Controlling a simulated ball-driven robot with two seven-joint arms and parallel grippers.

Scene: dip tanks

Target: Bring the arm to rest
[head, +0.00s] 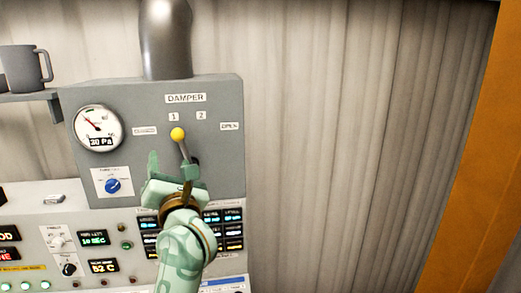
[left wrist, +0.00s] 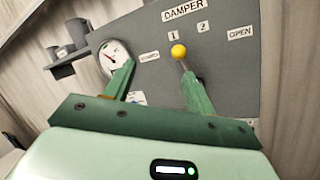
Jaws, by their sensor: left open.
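My left gripper (head: 172,168) is in front of the lower part of the grey damper box, its two green fingers apart and nothing between them. It also shows in the left wrist view (left wrist: 156,85). The damper lever (head: 180,142) has a yellow knob and points up, between the labels 1 and 2 and leaning slightly left. In the left wrist view the yellow knob (left wrist: 178,51) shows just above the tip of the right-hand finger. I cannot tell whether that finger touches the lever. My right gripper is in neither view.
A round gauge (head: 98,127) reading 30 Pa and a blue knob (head: 112,186) are on the box's left. A control panel (head: 50,215) with lit displays lies below. A grey mug (head: 33,68) stands on a shelf at upper left. The space before the corrugated wall (head: 330,130) at right is clear.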

